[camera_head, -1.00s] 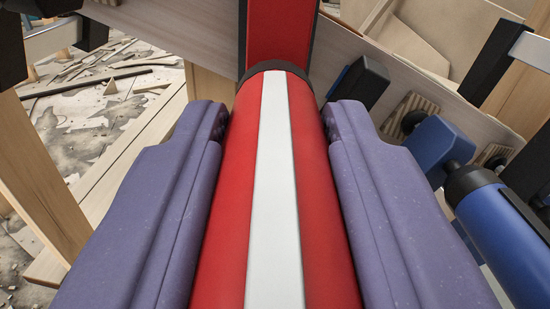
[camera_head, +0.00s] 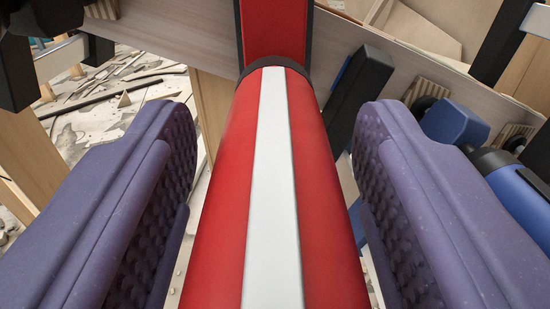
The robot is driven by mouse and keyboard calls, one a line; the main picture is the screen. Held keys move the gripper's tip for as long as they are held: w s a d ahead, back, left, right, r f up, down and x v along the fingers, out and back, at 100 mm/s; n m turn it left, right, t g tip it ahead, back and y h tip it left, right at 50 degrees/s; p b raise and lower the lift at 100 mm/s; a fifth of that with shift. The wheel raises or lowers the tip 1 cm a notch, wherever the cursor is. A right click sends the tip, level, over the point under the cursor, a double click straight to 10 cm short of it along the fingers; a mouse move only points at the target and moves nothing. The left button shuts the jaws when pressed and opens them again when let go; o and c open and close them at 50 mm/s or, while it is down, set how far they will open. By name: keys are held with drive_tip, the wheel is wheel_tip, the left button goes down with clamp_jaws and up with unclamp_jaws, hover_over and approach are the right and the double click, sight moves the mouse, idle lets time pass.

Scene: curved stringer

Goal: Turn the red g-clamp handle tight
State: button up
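The red g-clamp handle (camera_head: 222,205) with a white stripe runs up the middle of the view, large and close. Its far end meets a black collar and the red clamp body (camera_head: 273,28). My gripper (camera_head: 275,150) is open, with one purple padded finger on each side of the handle. A gap shows between each finger and the handle, and the dimpled inner pads are visible. The clamp's jaw and screw are hidden.
A blue clamp handle (camera_head: 525,200) lies close behind the right finger. A black clamp bar (camera_head: 358,95) stands right of the red handle. A pale wooden board (camera_head: 180,42) crosses behind. Wooden supports and a littered floor show at left.

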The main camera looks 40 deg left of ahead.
drive_tip(key=p+v, duration=0.2)
drive_tip(key=v, duration=0.5)
drive_tip(key=shift+s+d, duration=0.25)
drive_tip(key=shift+s, duration=0.05)
drive_tip(key=shift+s+d, duration=0.1)
drive_tip(key=v, duration=0.7)
drive_tip(key=shift+b, duration=0.35)
